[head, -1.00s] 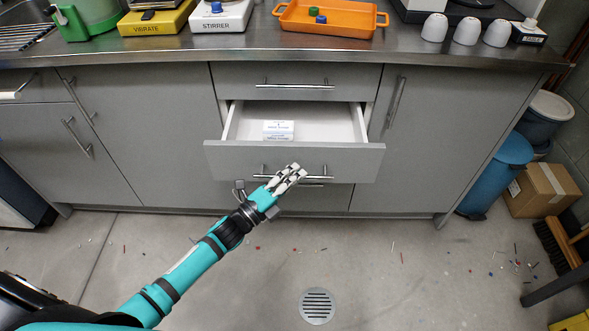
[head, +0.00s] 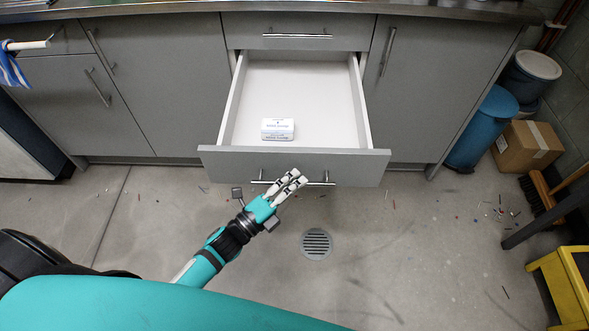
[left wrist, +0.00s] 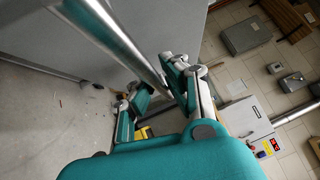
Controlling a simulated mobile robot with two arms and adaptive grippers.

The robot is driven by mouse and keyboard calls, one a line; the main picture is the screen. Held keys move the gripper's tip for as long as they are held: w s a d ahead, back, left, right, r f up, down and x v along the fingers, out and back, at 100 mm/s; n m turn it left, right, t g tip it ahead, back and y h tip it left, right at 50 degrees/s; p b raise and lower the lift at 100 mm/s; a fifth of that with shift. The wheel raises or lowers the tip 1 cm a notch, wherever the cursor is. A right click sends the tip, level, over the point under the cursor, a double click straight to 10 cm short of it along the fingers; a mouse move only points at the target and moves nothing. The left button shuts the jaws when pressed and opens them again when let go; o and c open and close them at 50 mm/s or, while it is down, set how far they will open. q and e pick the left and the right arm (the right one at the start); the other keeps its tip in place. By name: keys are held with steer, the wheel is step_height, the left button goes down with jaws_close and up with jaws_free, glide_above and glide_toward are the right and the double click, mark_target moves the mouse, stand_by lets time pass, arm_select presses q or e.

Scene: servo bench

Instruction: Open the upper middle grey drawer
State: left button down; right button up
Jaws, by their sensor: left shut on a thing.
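A grey drawer (head: 225,163) in the middle column of the cabinet stands far out, its white inside in plain view. A small white box with printing (head: 278,129) lies in it. Its metal bar handle (head: 320,184) runs along the front; the bar also crosses the left wrist view (left wrist: 128,48). My left gripper (head: 289,181) is at the middle of this handle, its fingers shut on the bar. The fingers also show close to the bar in the left wrist view (left wrist: 165,90). Another grey drawer (head: 297,22) directly above is closed. My right gripper is not in view.
Grey cupboard doors (head: 165,85) flank the drawers, closed. At the right are a blue bin (head: 483,125), a cardboard box (head: 526,147), a broom (head: 535,195) and a yellow stand (head: 565,285). The floor around the drain (head: 316,243) is open, with small scraps.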

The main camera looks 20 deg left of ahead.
arm_select(q)
steer(key=shift+s+d+f, duration=0.1)
steer(key=shift+s+f, duration=0.25)
steer(key=shift+s, duration=0.3)
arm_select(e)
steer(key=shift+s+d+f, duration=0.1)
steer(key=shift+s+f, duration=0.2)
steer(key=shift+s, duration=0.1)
arm_select(q)
steer(key=c, duration=1.4)
jaws_free()
steer(key=shift+w, duration=0.1)
steer(key=shift+r, duration=0.15)
steer(key=v, duration=1.2)
